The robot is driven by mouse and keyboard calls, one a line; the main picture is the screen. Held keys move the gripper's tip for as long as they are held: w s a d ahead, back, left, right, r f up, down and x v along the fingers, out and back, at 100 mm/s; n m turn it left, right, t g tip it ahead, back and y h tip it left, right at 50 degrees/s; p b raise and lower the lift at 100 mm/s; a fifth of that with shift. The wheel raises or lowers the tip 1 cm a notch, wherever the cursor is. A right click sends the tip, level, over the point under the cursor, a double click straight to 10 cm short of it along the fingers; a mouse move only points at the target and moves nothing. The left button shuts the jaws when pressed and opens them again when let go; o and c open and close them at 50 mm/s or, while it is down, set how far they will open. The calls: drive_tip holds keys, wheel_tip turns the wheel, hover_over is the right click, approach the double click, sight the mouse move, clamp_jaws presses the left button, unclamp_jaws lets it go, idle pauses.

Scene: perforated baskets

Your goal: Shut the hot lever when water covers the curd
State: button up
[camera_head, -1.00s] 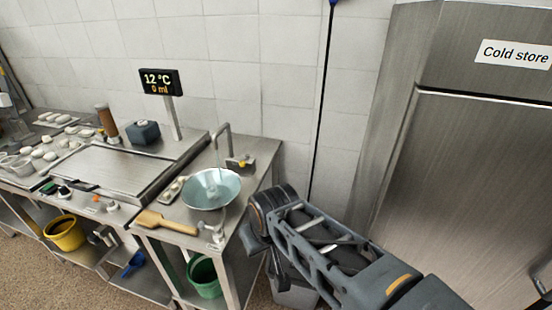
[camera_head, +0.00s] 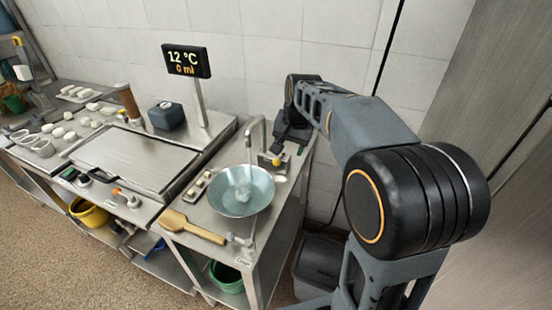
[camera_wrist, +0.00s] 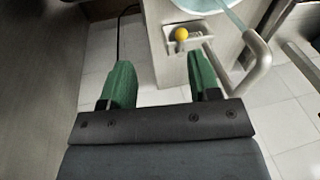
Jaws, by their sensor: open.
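A pale blue metal bowl (camera_head: 222,203) stands on the steel counter under a bent spout (camera_head: 254,128). A whitish mass or stream shows at its middle; I cannot tell curd from water there. A small fitting with a yellow knob (camera_head: 276,161) sits behind the bowl; in the wrist view the knob (camera_wrist: 181,34) lies ahead of my fingers. No hot marking is readable on it. My gripper (camera_wrist: 160,80) is open and empty, with two green fingers apart, short of the knob. In the head view its fingertips are small and dark beside the fitting.
A display (camera_head: 187,61) reads 12 °C and 0 ml. A wooden paddle (camera_head: 193,228) and a labelled fitting (camera_head: 240,241) are at the counter's front. The spout (camera_wrist: 262,68) rises right of my fingers. A grey bin (camera_head: 322,265) stands below.

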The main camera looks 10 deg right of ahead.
sight(278, 159)
drive_tip(key=w+d+f+m, duration=0.2)
drive_tip(key=w+f+m, duration=0.1)
drive_tip(key=w, duration=0.7)
drive_tip(key=shift+m+g+y, duration=0.3)
drive_tip(key=shift+g, duration=0.1)
drive_tip(key=f, duration=0.4)
drive_tip(key=w+a+f+p, duration=0.1)
drive_tip(key=f, duration=0.3)
drive_tip(key=w+a+f, duration=0.1)
drive_tip(key=f, duration=0.4)
drive_tip(key=shift+w+a+p, duration=0.1)
drive_tip(key=shift+p, duration=0.2)
clamp_jaws()
